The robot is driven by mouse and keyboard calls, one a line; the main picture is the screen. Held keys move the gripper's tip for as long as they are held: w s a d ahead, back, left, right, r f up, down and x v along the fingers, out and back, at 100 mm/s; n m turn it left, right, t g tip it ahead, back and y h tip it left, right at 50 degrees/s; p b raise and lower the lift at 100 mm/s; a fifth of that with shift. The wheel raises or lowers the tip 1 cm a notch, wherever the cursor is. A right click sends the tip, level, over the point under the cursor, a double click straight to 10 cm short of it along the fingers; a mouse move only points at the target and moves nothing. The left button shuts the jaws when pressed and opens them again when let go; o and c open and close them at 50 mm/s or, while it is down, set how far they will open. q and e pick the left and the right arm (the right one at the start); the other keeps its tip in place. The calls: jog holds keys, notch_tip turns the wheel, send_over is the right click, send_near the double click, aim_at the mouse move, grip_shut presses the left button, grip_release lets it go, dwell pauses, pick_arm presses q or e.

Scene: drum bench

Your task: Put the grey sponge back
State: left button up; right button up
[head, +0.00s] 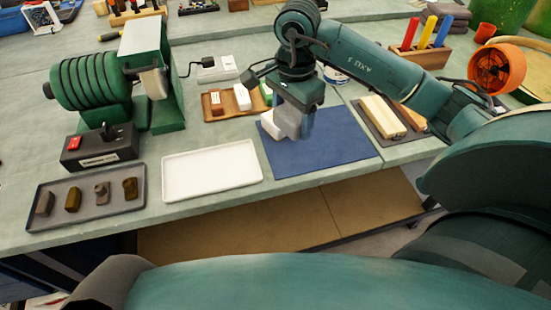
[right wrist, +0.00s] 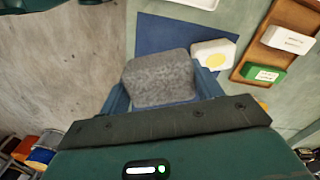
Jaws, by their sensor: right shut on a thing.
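The grey sponge (head: 287,122) is a mottled rounded block between the fingers of my right gripper (head: 294,116). In the right wrist view the grey sponge (right wrist: 158,78) fills the space between the two blue-green fingers, and the gripper is shut on it. It is over the blue mat (head: 335,145); the gap below it is hard to judge. A wooden tray (head: 207,113) at the back holds a brown-and-white block (head: 216,103), a white block (head: 242,97) and a green block (head: 266,92). My left gripper is not in view.
A white block with a yellow spot (right wrist: 213,54) lies at the mat's edge, close to the sponge. An empty white tray (head: 212,170) lies left of the mat. A grey tray (head: 85,215) with several small parts and a green machine (head: 160,90) stand farther left.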

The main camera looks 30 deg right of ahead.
jog(key=shift+f, duration=0.25)
send_over(289, 159)
notch_tip(289, 159, down, 5)
jog(key=shift+f, duration=0.15)
notch_tip(289, 159, down, 4)
jog(key=shift+r+p, duration=0.2)
jog(key=shift+p, duration=0.25)
jog(key=shift+f, duration=0.35)
jog(key=shift+f+b, duration=0.2)
jog(key=shift+b, duration=0.1)
jog(key=o, duration=0.6)
jog(key=shift+r, duration=0.1)
